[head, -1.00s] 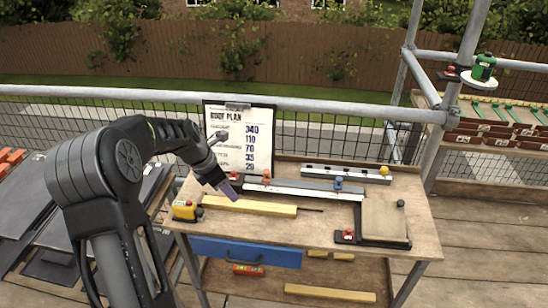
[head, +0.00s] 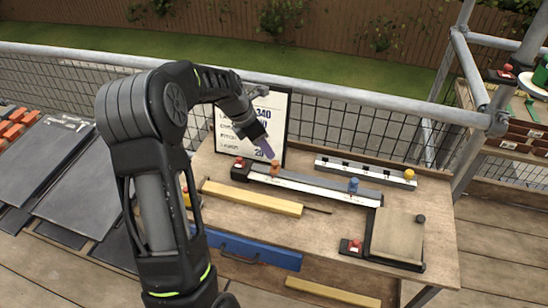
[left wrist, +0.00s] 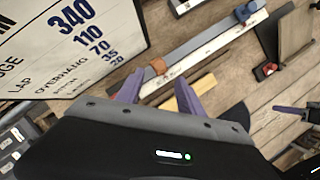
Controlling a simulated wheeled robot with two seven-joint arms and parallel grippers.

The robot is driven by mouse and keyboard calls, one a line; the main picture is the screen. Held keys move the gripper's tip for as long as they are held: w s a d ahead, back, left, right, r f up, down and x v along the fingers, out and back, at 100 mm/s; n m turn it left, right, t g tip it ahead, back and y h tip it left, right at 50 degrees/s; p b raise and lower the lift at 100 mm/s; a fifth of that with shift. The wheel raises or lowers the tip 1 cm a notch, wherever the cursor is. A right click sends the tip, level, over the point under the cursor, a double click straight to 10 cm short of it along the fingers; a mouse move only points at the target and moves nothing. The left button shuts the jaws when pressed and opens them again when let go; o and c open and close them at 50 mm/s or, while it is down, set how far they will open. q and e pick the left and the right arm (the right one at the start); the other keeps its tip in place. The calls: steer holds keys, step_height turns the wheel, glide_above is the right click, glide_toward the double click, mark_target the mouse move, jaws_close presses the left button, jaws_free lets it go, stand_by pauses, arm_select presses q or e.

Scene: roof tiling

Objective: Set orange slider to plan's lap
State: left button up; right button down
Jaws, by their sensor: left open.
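The orange slider (head: 275,168) sits near the left end of a white-edged rule (head: 320,185) on the workbench. In the left wrist view it (left wrist: 158,66) lies just beyond my fingertips. My left gripper (head: 268,150) is open, with purple fingers above and close to the orange slider, apparently not around it. The fingers also show in the left wrist view (left wrist: 158,90). A blue slider (head: 354,185) is farther right on the rule. The roof plan (head: 270,110) stands behind; it lists 340, 110, 70, 35, 20. I cannot tell which figure belongs to lap. A purple tip at the wrist view's right edge may be my right gripper.
A second rail (head: 350,170) with a yellow knob lies behind the rule. A yellow wooden batten (head: 250,198) lies in front. A board with a dark frame (head: 397,235) is at the bench's right. A red button box (head: 350,247) is beside it.

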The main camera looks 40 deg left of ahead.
mark_target(275, 162)
arm_select(q)
steer(key=p+x, duration=0.1)
steer(key=x, duration=0.6)
steer(key=shift+w+f, duration=0.1)
steer(key=shift+f, duration=0.2)
jaws_close()
stand_by(1.2)
